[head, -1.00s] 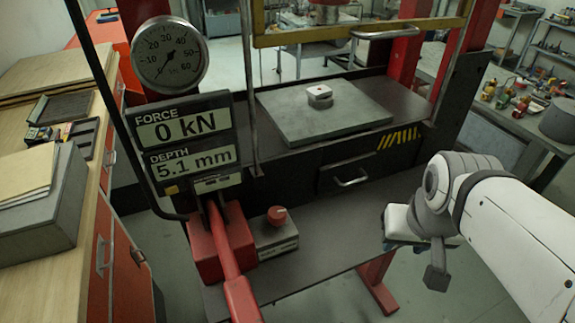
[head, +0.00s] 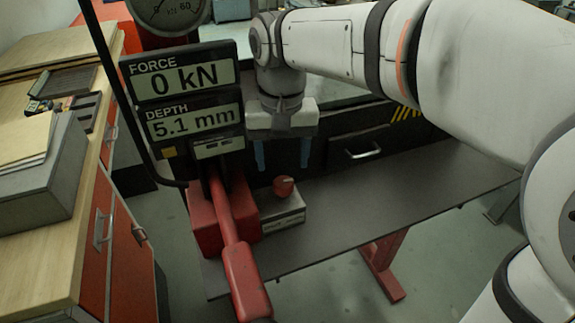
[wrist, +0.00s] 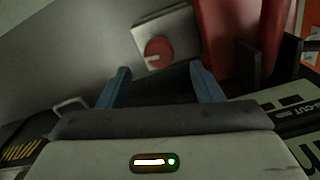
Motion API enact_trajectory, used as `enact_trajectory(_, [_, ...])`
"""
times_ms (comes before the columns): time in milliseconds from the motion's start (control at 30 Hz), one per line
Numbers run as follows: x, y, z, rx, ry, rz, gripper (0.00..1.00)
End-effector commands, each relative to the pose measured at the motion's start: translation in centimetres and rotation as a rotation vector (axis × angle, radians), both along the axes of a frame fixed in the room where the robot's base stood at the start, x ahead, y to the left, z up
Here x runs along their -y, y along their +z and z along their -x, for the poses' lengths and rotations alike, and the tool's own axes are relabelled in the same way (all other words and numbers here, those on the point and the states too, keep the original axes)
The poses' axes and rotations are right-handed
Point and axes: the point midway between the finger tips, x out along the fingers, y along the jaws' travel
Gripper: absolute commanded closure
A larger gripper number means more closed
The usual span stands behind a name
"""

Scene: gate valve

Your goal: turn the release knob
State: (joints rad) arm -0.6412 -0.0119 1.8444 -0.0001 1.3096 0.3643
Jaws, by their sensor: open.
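The release knob (head: 284,186) is a small red round knob on a low grey box (head: 284,215), just right of the red lever's base. In the wrist view the knob (wrist: 158,51) shows with a pale mark on its left side. My gripper (head: 283,157) is open and empty, pointing down just above and behind the knob in the head view. In the wrist view its two blue fingers (wrist: 164,84) are spread, and the knob appears beyond the gap between them, apart from both.
A red lever (head: 240,262) rises left of the knob. The display panel (head: 186,98) reads 0 kN and 5.1 mm and stands close left of my gripper. The dark shelf (head: 390,205) right of the knob is clear. A drawer handle (head: 362,153) is behind.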

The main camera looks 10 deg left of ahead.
Motion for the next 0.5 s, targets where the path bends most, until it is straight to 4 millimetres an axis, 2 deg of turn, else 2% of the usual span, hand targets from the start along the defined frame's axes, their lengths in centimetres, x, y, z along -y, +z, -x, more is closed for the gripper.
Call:
enact_trajectory(100, [0.1, -2.2, 0.1, -0.004, 0.000, 0.003, 0.41])
enact_trajectory(233, [0.1, -4.1, 0.0, -0.003, 0.000, 0.002, 0.41])
enact_trajectory(500, [0.1, -5.9, 0.0, 0.000, 0.000, 0.000, 0.41])
